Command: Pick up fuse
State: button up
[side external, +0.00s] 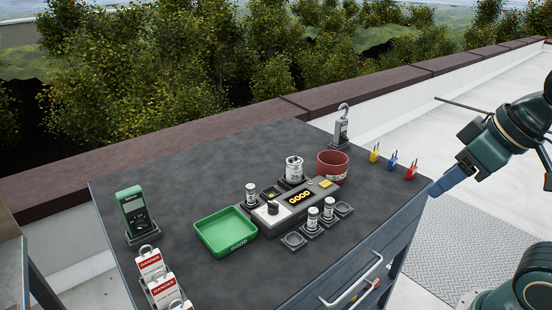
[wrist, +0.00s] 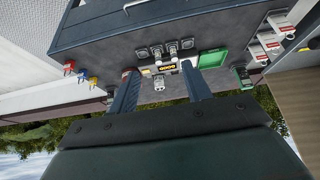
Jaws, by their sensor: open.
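Two small grey-and-white cylindrical fuses, a left fuse (side external: 312,219) and a right fuse (side external: 329,208), stand upright in dark holders in front of the tester (side external: 274,215), whose display reads GOOD. A third similar cylinder (side external: 251,194) stands in a holder behind the tester's left end. In the wrist view two fuses (wrist: 172,47) show beyond the fingertips, near the tester's display (wrist: 167,66). My gripper (wrist: 160,68) is open and empty. In the side view its blue finger (side external: 447,183) is off the table's right edge, well apart from the fuses.
A green tray (side external: 226,232) marked GOOD lies left of the tester. A green meter (side external: 134,210) and danger tags (side external: 151,265) stand at the left. Empty holders (side external: 293,240) flank the fuses.

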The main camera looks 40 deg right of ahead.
jog(key=w+a+r+n, duration=0.1)
jog(key=w+r+n, duration=0.15)
jog(key=w, duration=0.65)
jog(key=n+g+y, duration=0.2)
jog(key=n+y, duration=0.1)
jog(key=n, duration=0.1)
send_over(252, 186)
jog(key=s+d, duration=0.3)
jog(key=s, duration=0.1)
notch_tip(252, 186, down, 13)
jog(key=shift+h, duration=0.3)
jog(key=shift+x, duration=4.2)
jog(key=shift+a, duration=0.1)
jog(key=shift+a+x, duration=0.15)
jog(key=shift+x, duration=1.15)
jog(key=shift+a+x, duration=0.1)
jog(key=shift+x, duration=1.2)
